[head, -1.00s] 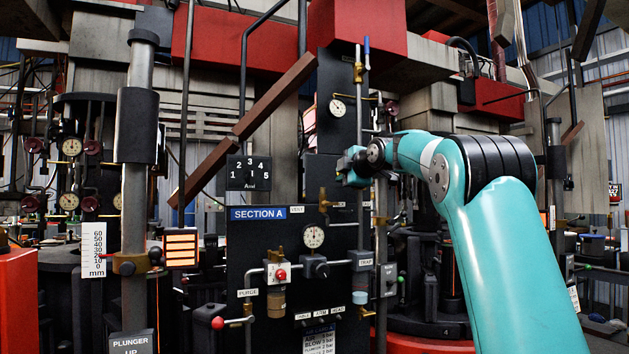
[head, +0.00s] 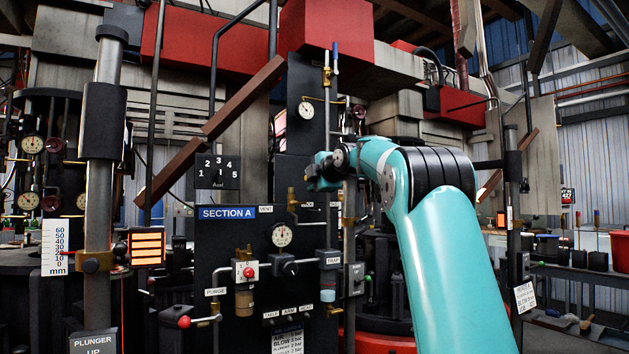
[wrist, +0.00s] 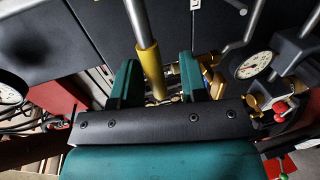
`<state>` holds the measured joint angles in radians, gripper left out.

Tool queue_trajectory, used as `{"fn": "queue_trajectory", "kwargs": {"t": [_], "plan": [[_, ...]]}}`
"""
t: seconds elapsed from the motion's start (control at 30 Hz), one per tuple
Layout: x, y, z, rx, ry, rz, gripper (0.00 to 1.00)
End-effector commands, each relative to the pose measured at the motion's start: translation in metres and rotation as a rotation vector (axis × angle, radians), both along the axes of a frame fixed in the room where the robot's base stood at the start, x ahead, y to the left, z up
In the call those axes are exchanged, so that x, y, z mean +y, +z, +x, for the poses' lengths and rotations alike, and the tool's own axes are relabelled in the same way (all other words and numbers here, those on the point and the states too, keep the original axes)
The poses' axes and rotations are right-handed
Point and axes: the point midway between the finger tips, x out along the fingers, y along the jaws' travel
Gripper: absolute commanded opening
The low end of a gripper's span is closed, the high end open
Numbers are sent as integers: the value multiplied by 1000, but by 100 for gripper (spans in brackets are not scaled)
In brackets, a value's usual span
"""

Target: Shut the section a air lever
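The dark section A panel (head: 226,240) carries a blue SECTION A sign (head: 227,212), pipes, a gauge (head: 282,235) and valves. A blue-handled lever (head: 335,55) stands upright beside a vertical pipe above a brass fitting. A red-knobbed lever (head: 184,322) sticks out left at the lower left, by the PURGE label. I cannot read which one is the air lever. My gripper (head: 318,183) is small and partly hidden in the head view, in front of the panel's upper right. In the wrist view my gripper (wrist: 157,85) is open, with a yellow-sleeved metal rod (wrist: 152,68) showing between its green fingers, contact unclear.
The wrist view shows a gauge (wrist: 257,64) and a red knob (wrist: 281,107) at right, close to my gripper. A slanted brown beam (head: 215,130) crosses above the panel. A steel column (head: 98,190) stands at left. A shelf with a red bucket (head: 620,250) is at far right.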

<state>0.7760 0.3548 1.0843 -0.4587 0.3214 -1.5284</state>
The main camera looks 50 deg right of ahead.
Motion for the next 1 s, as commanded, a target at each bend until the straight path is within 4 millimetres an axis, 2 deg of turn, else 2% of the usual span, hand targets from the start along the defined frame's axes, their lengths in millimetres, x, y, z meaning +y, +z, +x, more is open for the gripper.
{"fn": "queue_trajectory", "kwargs": {"t": [0.27, 0.37, 0.47, 0.8, 1.0], "plan": [[1, 1, 0, -4, 2, 0, 40], [1, 2, -6, -5, 0, -1, 40], [5, 4, -20, -7, -2, -3, 40], [33, 20, -99, -6, -3, -3, 40], [47, 29, -138, -5, -2, -2, 40]]}}
